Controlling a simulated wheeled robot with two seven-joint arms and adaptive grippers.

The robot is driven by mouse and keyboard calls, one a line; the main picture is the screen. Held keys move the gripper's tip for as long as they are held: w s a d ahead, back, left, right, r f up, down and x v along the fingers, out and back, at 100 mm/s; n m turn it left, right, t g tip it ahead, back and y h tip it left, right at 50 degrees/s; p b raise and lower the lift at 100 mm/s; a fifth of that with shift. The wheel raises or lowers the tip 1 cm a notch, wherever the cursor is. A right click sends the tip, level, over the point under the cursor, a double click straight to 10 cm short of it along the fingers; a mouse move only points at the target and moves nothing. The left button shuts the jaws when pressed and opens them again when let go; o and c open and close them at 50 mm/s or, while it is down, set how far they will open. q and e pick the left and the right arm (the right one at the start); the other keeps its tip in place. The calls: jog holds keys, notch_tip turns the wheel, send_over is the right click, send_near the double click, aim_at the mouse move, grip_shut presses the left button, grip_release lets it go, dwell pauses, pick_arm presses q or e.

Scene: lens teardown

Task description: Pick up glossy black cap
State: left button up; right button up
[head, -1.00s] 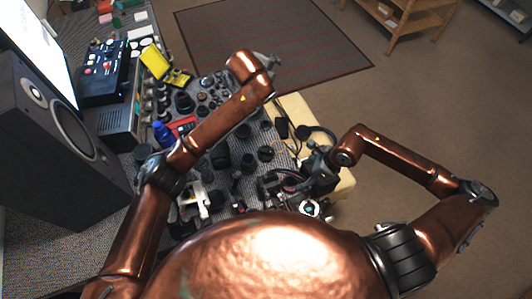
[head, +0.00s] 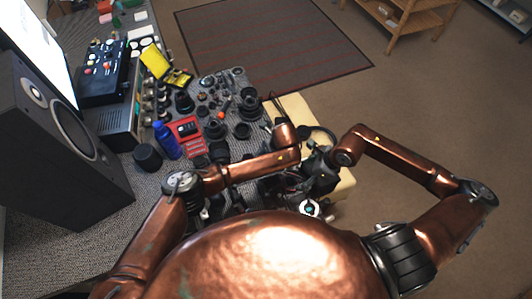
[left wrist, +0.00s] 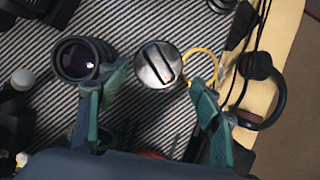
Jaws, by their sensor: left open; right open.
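A round glossy dark disc with bright grey reflections and a slot-like streak (left wrist: 158,65) lies on the striped grey mat in the left wrist view. It looks like the glossy black cap, though I cannot be sure. My left gripper (left wrist: 157,84) is open, its two green fingers apart on either side of the disc, with nothing held. In the head view the left gripper is hidden under my left forearm, and I cannot make out the disc there. My right gripper (head: 314,178) is open at the near right edge of the table, among dark parts.
A black lens (left wrist: 77,60) sits left of the disc, close to the left finger. A yellow ring (left wrist: 214,58) lies to its right. A blue bottle (head: 166,140) and red case (head: 188,135) stand further left.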

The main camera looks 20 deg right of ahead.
pick_arm(q)
jog(key=shift+x, duration=2.95)
jog(key=shift+s, duration=0.15)
jog(key=c, duration=0.7)
